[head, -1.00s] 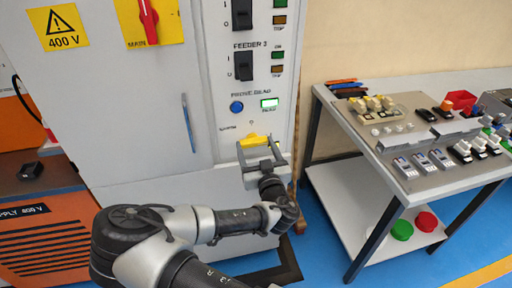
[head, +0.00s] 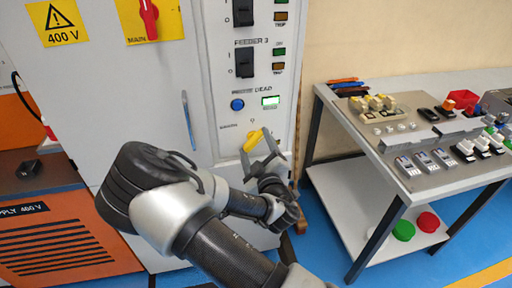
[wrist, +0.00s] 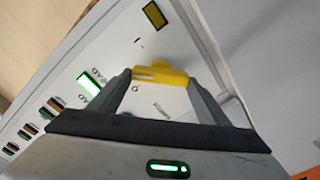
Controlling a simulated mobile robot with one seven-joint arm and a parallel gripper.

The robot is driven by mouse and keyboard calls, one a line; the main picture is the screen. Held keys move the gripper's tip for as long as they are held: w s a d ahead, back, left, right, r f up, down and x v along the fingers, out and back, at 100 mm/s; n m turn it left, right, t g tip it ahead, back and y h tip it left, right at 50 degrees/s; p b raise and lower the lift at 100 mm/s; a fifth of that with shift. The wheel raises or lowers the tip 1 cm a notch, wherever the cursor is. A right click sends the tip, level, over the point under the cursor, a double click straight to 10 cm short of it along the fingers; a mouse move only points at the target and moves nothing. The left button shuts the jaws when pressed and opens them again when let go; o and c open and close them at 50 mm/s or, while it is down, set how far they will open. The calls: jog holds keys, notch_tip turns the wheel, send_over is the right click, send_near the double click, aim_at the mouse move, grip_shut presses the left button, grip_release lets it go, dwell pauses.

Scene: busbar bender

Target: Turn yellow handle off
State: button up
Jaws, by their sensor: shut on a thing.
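The yellow handle (head: 253,141) is on the lower part of the grey cabinet's control panel, below the blue button and the lit green display. It is tilted in the head view, its upper end to the right. My gripper (head: 262,147) is at the handle, rolled to the same tilt. In the wrist view the yellow handle (wrist: 160,75) lies between the two fingertips of my gripper (wrist: 158,78), which are shut on it. The fingers hide part of the handle's ends.
The panel carries a blue button (head: 237,104), a lit green display (head: 270,101) and black feeder switches (head: 244,62) above. A red main switch (head: 149,18) is at upper left. A workbench (head: 378,140) with many small parts stands to the right.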

jog(key=n, duration=0.4)
jog(key=shift+f+n+b, duration=0.15)
jog(key=shift+n+b, duration=0.15)
jog(key=shift+b, duration=0.1)
jog(key=n, duration=0.4)
jog(key=shift+b, duration=0.3)
jog(key=o, duration=1.1)
jog(key=shift+c, duration=0.2)
